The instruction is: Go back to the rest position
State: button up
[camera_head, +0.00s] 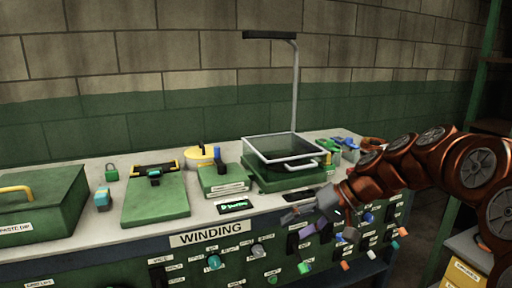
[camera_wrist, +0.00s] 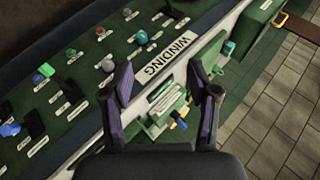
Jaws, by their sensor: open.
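My gripper (camera_head: 300,212) is at the end of my orange-brown arm, which reaches in from the right in the head view. It is over the front edge of the bench, beside the small black display with green text (camera_head: 235,206). In the wrist view my gripper (camera_wrist: 165,92) has its two dark fingers spread apart. Nothing is held between them. The bench front and the WINDING label (camera_wrist: 172,52) lie beyond the fingers.
The bench (camera_head: 214,212) bears a clear-topped box (camera_head: 285,152), a green block with a label (camera_head: 223,180), a green clipboard-like panel (camera_head: 156,198) and a green toolbox (camera_head: 40,205). Knobs line its front panel. A tall lamp post (camera_head: 296,90) rises behind.

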jog(key=s+r+g+h+p, duration=0.2)
jog(key=s+h+p, duration=0.3)
jog(key=s, duration=1)
jog(key=s+d+h+p, duration=0.2)
jog(key=s+d+p, duration=0.2)
jog(key=s, duration=0.4)
jog(key=s+d+m+g+h+p, duration=0.1)
jog(key=s+d+p, duration=0.3)
jog(key=s, duration=0.5)
jog(key=shift+s+d+m+g+h, duration=0.15)
jog(key=shift+s+m+g+h, duration=0.15)
jog(key=shift+h, duration=0.3)
jog(key=shift+d, duration=0.1)
